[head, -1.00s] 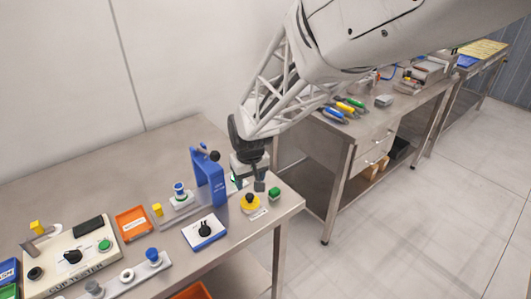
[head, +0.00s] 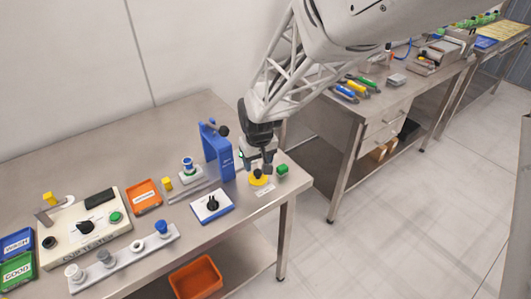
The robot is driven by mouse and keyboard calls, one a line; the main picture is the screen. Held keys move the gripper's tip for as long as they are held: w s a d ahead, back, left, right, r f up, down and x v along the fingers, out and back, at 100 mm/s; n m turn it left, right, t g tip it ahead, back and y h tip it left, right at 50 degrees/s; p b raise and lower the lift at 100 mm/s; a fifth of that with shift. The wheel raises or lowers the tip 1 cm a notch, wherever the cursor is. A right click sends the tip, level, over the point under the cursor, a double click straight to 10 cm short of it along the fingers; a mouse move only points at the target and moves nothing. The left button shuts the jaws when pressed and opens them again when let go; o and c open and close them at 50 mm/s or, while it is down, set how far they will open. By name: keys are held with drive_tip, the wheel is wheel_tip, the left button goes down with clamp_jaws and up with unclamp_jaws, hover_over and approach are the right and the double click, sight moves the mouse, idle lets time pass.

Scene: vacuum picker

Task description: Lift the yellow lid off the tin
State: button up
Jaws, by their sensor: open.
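The yellow lid (head: 259,180) is a round disc with a dark knob (head: 258,173) on top. It sits near the right end of the steel bench, with a small label in front of it. The tin under it cannot be made out. My gripper (head: 262,165) is open and points down just above and behind the lid, close to the knob. Whether a fingertip touches the knob cannot be told at this size.
A small green block (head: 282,170) stands close to the lid's right. A tall blue frame (head: 216,152) stands to its left. A white-and-blue box with a black knob (head: 211,206) is in front left. The bench's right edge (head: 307,189) is near.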

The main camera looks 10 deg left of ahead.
sight(257, 171)
drive_tip(key=shift+w+a+f, duration=0.1)
drive_tip(key=shift+f, duration=1.2)
drive_tip(key=shift+w+f, duration=0.1)
drive_tip(key=shift+f, duration=1.2)
drive_tip(key=c, duration=1)
drive_tip(key=shift+r, duration=0.15)
drive_tip(key=shift+r, duration=1.55)
drive_tip(key=shift+s+d+r, duration=0.15)
drive_tip(key=shift+s+d, duration=0.05)
drive_tip(key=shift+s, duration=0.1)
drive_tip(key=s+d+r, duration=0.1)
drive_tip(key=s+d, duration=0.6)
drive_tip(key=s, duration=0.6)
drive_tip(key=shift+s+r, duration=0.2)
drive_tip(key=shift+s, duration=0.05)
drive_tip(key=shift+d, duration=0.1)
